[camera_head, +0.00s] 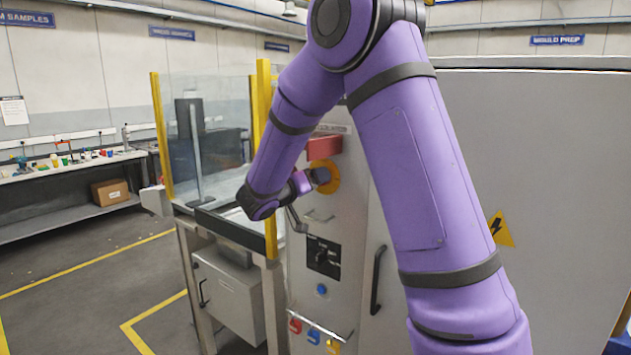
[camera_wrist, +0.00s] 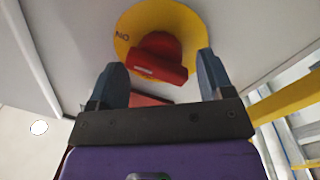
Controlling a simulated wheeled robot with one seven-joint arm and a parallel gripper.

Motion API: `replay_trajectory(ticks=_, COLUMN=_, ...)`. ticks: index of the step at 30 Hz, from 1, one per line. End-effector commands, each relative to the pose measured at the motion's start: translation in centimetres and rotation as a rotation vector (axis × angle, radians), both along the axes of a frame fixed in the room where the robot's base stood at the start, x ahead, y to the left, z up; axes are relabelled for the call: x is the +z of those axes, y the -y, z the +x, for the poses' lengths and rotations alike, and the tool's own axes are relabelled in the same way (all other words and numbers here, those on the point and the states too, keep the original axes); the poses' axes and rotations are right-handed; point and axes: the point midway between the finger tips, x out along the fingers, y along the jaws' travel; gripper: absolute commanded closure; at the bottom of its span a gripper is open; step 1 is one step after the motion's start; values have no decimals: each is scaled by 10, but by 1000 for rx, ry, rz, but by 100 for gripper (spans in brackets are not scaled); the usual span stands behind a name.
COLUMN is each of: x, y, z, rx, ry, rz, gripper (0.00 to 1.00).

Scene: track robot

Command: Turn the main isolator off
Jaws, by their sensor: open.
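The main isolator is a red rotary handle (camera_wrist: 160,62) on a yellow disc (camera_wrist: 132,22) on a grey cabinet front. In the wrist view the handle lies slightly tilted, and letters reading "ON" upside down show on the disc's left. In the head view the yellow disc (camera_head: 333,178) is partly covered by my gripper (camera_head: 314,180). My gripper (camera_wrist: 162,68) is open, with one dark finger on each side of the handle in the wrist picture. Whether the fingers touch the handle I cannot tell.
A red plate (camera_head: 324,147) sits above the disc. Below are a dark switch panel (camera_head: 324,257), a blue button (camera_head: 322,289) and hanging coloured padlocks (camera_head: 314,336). A yellow-posted guard (camera_head: 262,95) stands close left of my forearm. A black door handle (camera_head: 378,280) is to the right.

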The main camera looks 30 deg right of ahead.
Motion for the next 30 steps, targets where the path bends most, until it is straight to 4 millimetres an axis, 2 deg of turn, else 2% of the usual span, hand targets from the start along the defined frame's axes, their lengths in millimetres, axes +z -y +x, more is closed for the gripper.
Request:
replay_trajectory(ticks=4, x=0, y=9, z=2, rx=-1, ry=0, rz=0, gripper=26)
replay_trajectory(ticks=13, x=0, y=10, z=2, rx=-1, ry=0, rz=-1, gripper=26)
replay_trajectory(ticks=17, x=0, y=10, z=2, rx=0, ry=0, rz=0, gripper=56)
replay_trajectory(ticks=18, x=0, y=10, z=2, rx=0, ry=0, rz=0, gripper=58)
replay_trajectory(ticks=30, x=0, y=9, z=3, rx=2, ry=-6, rz=-1, gripper=59)
